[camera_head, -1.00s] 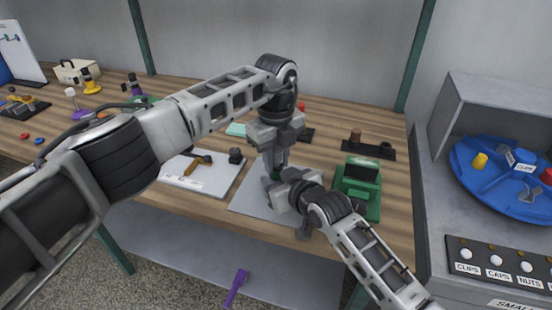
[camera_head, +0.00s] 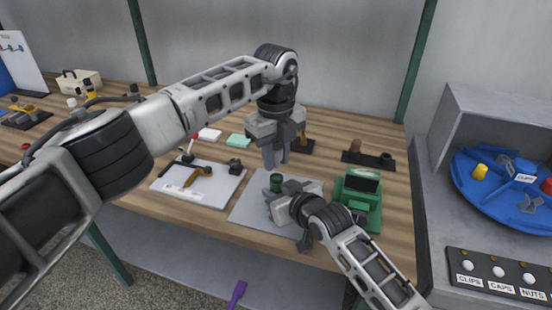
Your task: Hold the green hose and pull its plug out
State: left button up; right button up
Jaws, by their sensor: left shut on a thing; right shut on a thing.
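The green hose (camera_head: 276,182) shows as a short, dark green upright end above the grey mat. My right gripper (camera_head: 272,197) is shut on it from the right, low over the mat, and hides its lower part. My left gripper (camera_head: 275,159) points down just above the hose end, with a small gap between them. It is shut on the plug, which its fingers hide almost wholly. The plug and hose look apart.
The grey mat (camera_head: 245,213) lies under the grippers. A green machine (camera_head: 358,198) stands close to the right. A white board (camera_head: 208,190) with a hammer (camera_head: 190,180) lies to the left. A dark stand (camera_head: 368,160) is behind right. The turntable (camera_head: 487,196) is far right.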

aim_at(276, 147)
pick_arm(q)
jog(key=shift+r, duration=0.35)
pick_arm(e)
jog(key=shift+f, duration=0.2)
pick_arm(q)
jog(key=shift+r, duration=0.1)
jog(key=shift+r, duration=1.4)
pick_arm(e)
jog(key=shift+r, duration=0.1)
jog(key=o, duration=1.1)
jog(key=shift+c, duration=0.2)
jog(key=shift+r, duration=0.1)
